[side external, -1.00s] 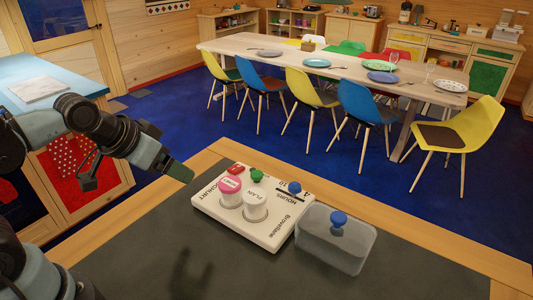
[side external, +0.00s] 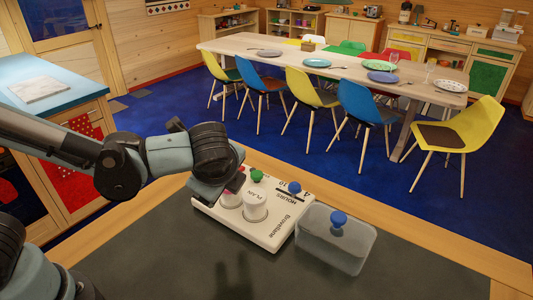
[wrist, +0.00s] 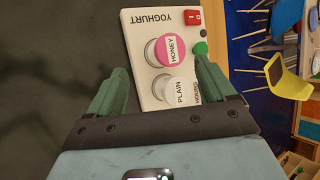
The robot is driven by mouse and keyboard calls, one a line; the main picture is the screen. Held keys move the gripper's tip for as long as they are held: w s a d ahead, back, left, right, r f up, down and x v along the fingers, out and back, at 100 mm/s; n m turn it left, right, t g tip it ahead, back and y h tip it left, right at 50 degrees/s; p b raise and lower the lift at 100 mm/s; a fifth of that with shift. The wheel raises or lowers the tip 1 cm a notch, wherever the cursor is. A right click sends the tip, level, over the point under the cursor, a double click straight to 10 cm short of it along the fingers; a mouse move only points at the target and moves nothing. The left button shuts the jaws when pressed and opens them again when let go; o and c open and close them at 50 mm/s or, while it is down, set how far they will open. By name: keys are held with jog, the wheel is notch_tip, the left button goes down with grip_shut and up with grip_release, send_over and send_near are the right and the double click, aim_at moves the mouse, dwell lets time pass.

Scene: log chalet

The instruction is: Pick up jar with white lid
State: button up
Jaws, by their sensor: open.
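The jar with the white lid, marked PLAIN (side external: 255,206), sits in the right well of the white yoghurt maker (side external: 279,231). The wrist view also shows this white lid (wrist: 180,91), toward the right finger. Beside it is the pink-lidded HONEY jar (wrist: 171,50), mostly hidden behind my gripper in the side view. My gripper (wrist: 161,68) is open and empty, its green fingers spread either side of the two jars in the wrist view. In the side view my gripper (side external: 228,186) hangs over the left part of the maker. Contact with either jar cannot be told.
A clear box with a blue-knobbed lid (side external: 350,246) stands right of the maker. The maker has a green knob (side external: 257,176), a blue slider knob (side external: 294,187) and a red switch (wrist: 192,18). The dark worktop (side external: 400,275) is clear in front.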

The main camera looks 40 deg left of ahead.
aim_at(256, 205)
jog(key=s+d+f+m+t+y, duration=0.1)
jog(key=s+d+m+t+y, duration=0.1)
jog(key=d+m, duration=0.35)
jog(key=s+d+f+m+t+y, duration=0.1)
jog(key=d+f+m+t+y, duration=0.1)
jog(key=d+m, duration=0.4)
jog(key=shift+n, duration=0.65)
jog(key=x, duration=1.1)
jog(key=shift+w+r, duration=0.2)
jog(key=shift+w, duration=0.05)
jog(key=shift+d, duration=0.1)
jog(key=c, duration=1.2)
